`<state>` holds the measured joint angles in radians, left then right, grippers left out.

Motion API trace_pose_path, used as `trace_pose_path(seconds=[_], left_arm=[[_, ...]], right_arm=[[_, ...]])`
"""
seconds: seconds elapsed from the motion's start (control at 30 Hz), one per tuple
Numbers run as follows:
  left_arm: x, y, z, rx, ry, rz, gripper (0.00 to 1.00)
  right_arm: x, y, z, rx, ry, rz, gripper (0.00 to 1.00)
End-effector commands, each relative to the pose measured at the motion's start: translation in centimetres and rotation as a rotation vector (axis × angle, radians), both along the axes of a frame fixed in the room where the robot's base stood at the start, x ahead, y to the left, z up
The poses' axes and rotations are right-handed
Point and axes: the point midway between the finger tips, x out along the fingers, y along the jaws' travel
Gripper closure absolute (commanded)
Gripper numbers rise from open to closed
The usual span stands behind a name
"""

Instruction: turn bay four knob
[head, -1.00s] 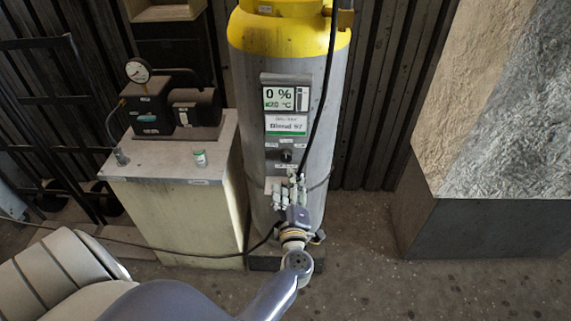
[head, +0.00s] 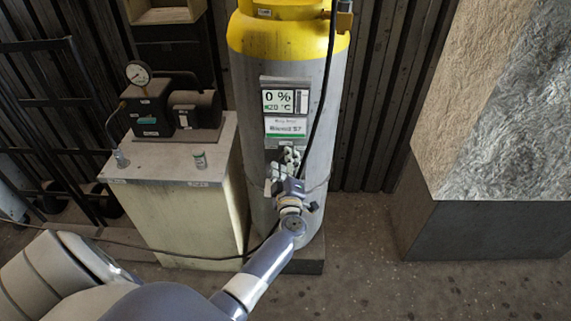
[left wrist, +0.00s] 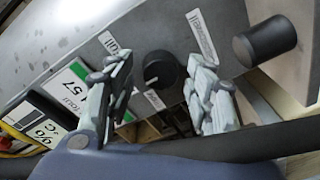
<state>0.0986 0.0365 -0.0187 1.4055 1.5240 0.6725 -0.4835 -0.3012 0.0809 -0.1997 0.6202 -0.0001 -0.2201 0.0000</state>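A grey cylinder (head: 283,75) with a yellow top carries a small panel with a display (head: 284,100) reading 0 % and 20 °C. In the left wrist view a round black knob (left wrist: 163,70) with a pale pointer mark sits on the grey panel between small white labels. My left gripper (head: 288,160) is in front of the panel, below the display, and hides the knob in the head view. In the left wrist view the gripper (left wrist: 158,62) is open, its fingers on either side of the knob; I cannot tell whether they touch it. My right gripper is not in view.
A black cylindrical part (left wrist: 265,41) sticks out beside the knob in the left wrist view. A pale cabinet (head: 180,215) with a gauge unit (head: 150,105) stands left of the cylinder. A dark cable (head: 325,95) hangs down the cylinder's front. Floor at right (head: 365,250) is clear.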

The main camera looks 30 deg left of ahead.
Motion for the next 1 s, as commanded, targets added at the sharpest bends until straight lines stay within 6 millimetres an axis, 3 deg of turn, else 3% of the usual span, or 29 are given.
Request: trace_pose_path(seconds=[0.03,0.13,0.17,0.57,1.0], left_arm=[[0.0,0.0,0.0,0.0,0.0,0.0,0.69],[0.0,0.0,0.0,0.0,0.0,0.0,0.91],[0.0,0.0,0.0,0.0,0.0,0.0,0.93],[0.0,-0.1,0.0,-0.043,-0.025,-0.001,0.92],[-0.1,0.0,0.1,-0.331,-0.2,0.001,0.92]], right_arm=[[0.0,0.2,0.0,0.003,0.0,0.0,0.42],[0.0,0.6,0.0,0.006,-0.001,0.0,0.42],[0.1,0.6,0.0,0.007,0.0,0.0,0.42],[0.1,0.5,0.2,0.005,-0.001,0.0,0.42],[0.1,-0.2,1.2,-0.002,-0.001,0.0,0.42]])
